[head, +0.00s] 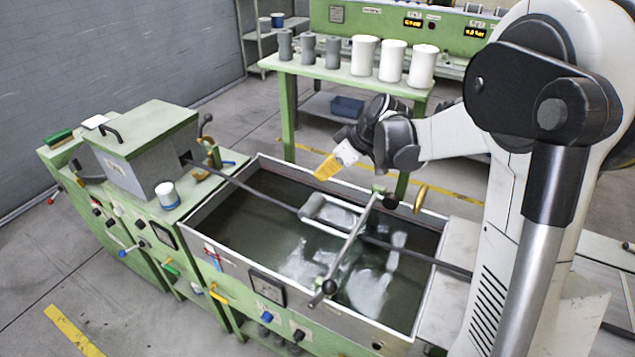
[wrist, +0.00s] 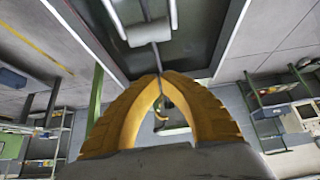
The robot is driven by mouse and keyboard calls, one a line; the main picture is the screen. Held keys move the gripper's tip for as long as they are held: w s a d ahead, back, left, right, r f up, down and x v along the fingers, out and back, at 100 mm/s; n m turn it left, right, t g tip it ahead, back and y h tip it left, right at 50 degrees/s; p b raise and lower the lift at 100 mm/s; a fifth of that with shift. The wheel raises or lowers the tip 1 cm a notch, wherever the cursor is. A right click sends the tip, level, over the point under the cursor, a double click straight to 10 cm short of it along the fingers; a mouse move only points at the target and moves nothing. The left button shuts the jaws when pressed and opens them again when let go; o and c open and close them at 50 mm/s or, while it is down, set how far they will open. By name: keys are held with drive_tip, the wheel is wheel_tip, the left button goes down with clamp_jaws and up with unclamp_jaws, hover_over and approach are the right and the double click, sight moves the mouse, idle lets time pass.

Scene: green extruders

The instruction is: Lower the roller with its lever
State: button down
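A pale grey roller (head: 332,213) sits in the water bath (head: 262,220), over the dark strand that runs along it. It also shows at the top of the wrist view (wrist: 150,32). I cannot tell which part is the roller's lever. My gripper (head: 322,174) is above the bath's far side, apart from roller and bar. In the wrist view its yellow fingers (wrist: 166,76) meet at the tips, with nothing held.
A green extruder (head: 140,160) with a white cup (head: 166,194) stands left of the bath. A brass-coloured handle (head: 420,197) stands at the far right rim. Behind is a green table (head: 310,68) with grey and white cylinders. Open floor lies between table and bath.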

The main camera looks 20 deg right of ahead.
drive_tip(key=b, duration=0.2)
hover_over(308, 204)
drive_tip(key=f, duration=0.7)
drive_tip(key=shift+w+a+f, duration=0.25)
drive_tip(key=shift+w, duration=0.05)
drive_tip(key=shift+s+d+f+b, duration=0.15)
drive_tip(key=shift+f+b, duration=0.15)
drive_tip(key=shift+f, duration=0.3)
drive_tip(key=shift+s+d+f+b, duration=0.1)
drive_tip(key=shift+f+b, duration=0.15)
drive_tip(key=shift+f, duration=0.85)
drive_tip(key=shift+s, duration=0.1)
drive_tip(key=shift+f, duration=0.1)
